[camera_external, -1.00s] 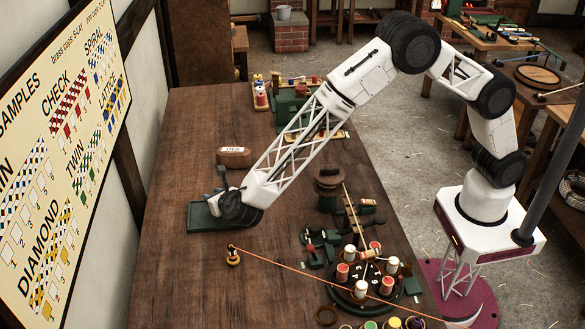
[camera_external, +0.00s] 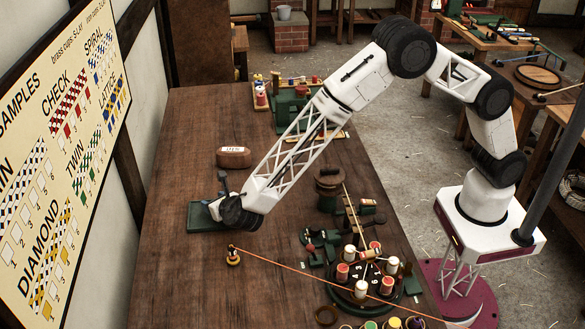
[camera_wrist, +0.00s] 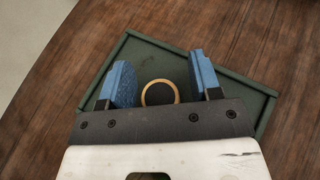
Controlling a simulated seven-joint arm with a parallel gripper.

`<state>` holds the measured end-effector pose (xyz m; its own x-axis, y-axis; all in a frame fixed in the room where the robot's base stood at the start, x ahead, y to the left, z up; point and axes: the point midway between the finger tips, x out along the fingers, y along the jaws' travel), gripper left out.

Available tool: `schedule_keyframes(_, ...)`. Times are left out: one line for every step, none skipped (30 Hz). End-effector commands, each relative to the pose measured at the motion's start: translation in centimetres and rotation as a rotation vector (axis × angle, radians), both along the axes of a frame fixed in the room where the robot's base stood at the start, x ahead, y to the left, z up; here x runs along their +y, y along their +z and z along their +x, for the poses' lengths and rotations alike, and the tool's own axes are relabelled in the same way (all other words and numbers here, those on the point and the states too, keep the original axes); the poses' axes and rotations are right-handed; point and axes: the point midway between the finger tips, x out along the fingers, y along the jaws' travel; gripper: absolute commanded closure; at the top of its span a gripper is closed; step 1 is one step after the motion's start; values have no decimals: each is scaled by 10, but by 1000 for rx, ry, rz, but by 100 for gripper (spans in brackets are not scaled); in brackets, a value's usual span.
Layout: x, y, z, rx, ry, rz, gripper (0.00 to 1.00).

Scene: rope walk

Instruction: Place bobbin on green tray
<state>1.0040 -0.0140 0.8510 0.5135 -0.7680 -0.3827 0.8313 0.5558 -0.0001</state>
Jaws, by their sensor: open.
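The green tray (camera_external: 200,217) lies near the left edge of the wooden table. It also fills much of the wrist view (camera_wrist: 180,50). My gripper (camera_wrist: 164,72) is over the tray with its blue fingers spread; it also shows in the external view (camera_external: 216,188). A round dark thing with a tan rim (camera_wrist: 160,93), which looks like the bobbin seen end-on, is between the fingers with a gap on each side. Its lower part is hidden by my gripper. Whether it rests on the tray cannot be told for sure. I cannot make it out in the external view.
A brown labelled block (camera_external: 234,157) lies behind the tray. A small brass-coloured piece (camera_external: 233,256) with an orange strand stands in front of it. A round carrier of several bobbins (camera_external: 363,287) stands at the right front. The table's left front is clear.

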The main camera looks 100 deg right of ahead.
Motion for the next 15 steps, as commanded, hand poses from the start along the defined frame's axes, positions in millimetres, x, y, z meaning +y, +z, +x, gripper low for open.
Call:
schedule_keyframes(0,0,0,0,0,0,42)
schedule_keyframes(0,0,0,0,0,0,42)
schedule_keyframes(0,0,0,0,0,0,42)
schedule_keyframes(0,0,0,0,0,0,42)
schedule_keyframes(0,1,0,0,0,0,42)
schedule_keyframes(0,2,0,0,0,0,42)
schedule_keyframes(0,3,0,0,0,0,42)
schedule_keyframes(0,4,0,-1,0,1,42)
schedule_keyframes(2,4,-1,0,0,0,42)
schedule_keyframes(4,5,-2,0,1,0,42)
schedule_keyframes(5,6,-3,0,1,0,42)
schedule_keyframes(8,7,-5,-1,1,1,42)
schedule_keyframes(10,8,-6,-1,1,1,42)
schedule_keyframes(12,9,-8,-1,1,1,42)
schedule_keyframes(16,11,-10,0,1,0,42)
